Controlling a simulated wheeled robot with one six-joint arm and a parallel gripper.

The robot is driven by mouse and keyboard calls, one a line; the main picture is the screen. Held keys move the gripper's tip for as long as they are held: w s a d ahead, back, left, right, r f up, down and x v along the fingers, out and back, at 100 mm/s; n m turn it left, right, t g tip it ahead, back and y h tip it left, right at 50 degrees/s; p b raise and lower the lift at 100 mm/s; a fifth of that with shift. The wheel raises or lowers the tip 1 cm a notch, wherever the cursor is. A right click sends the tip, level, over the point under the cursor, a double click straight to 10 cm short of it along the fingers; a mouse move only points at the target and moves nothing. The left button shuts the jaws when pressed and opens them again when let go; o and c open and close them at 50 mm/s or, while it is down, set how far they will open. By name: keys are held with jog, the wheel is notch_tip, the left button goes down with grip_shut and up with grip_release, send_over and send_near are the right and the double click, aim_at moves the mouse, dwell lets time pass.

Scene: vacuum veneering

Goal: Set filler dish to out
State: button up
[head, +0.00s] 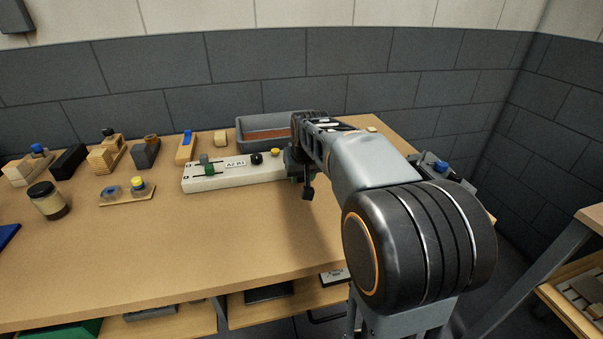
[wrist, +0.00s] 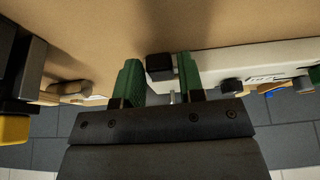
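A white control panel (head: 235,179) lies on the bench, with a green knob, a grey knob, a black knob and a yellow knob; its label is too small to read surely. No part is clearly marked as the filler dish. My gripper (head: 300,184) is low at the panel's right end, mostly hidden by my arm in the head view. I cannot tell whether the fingers touch the knob.
A grey tray (head: 243,134) with a brown inside stands behind the panel. Wooden and dark blocks (head: 107,158), a jar (head: 48,201) and a small board with knobs (head: 128,195) stand to the left. A device with a blue knob (head: 440,167) is right of my arm. The front bench is clear.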

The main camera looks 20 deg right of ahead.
jog(key=shift+o, duration=1.3)
jog(key=shift+w, duration=0.1)
jog(key=shift+r, duration=0.1)
jog(key=p+v, duration=0.2)
jog(key=v, duration=1.1)
jog(key=shift+r+p, duration=0.3)
jog(key=shift+p, duration=0.05)
